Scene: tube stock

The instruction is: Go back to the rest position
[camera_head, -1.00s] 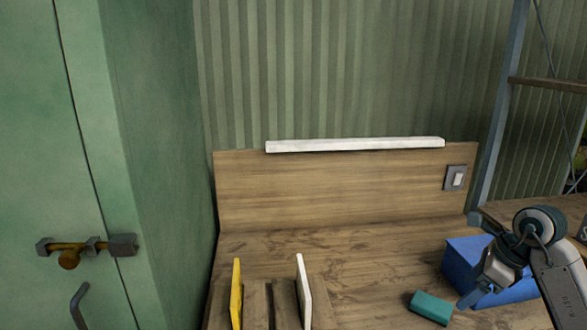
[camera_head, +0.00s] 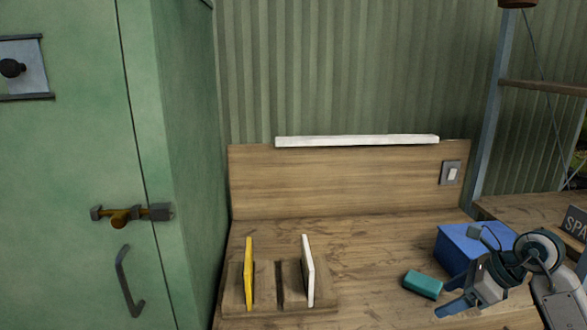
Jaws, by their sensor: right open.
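My right gripper (camera_head: 452,305) is at the lower right, in front of the blue box, with its fingers pointing left and down. It is open and I see nothing between its fingers. It hides part of the blue box (camera_head: 458,246). My left gripper is not in view.
A wooden rack (camera_head: 265,296) holds a yellow plate (camera_head: 248,272) and a white plate (camera_head: 308,270) upright. A green cabinet (camera_head: 185,120) stands at the left. The worktop (camera_head: 360,250) is clear between rack and block.

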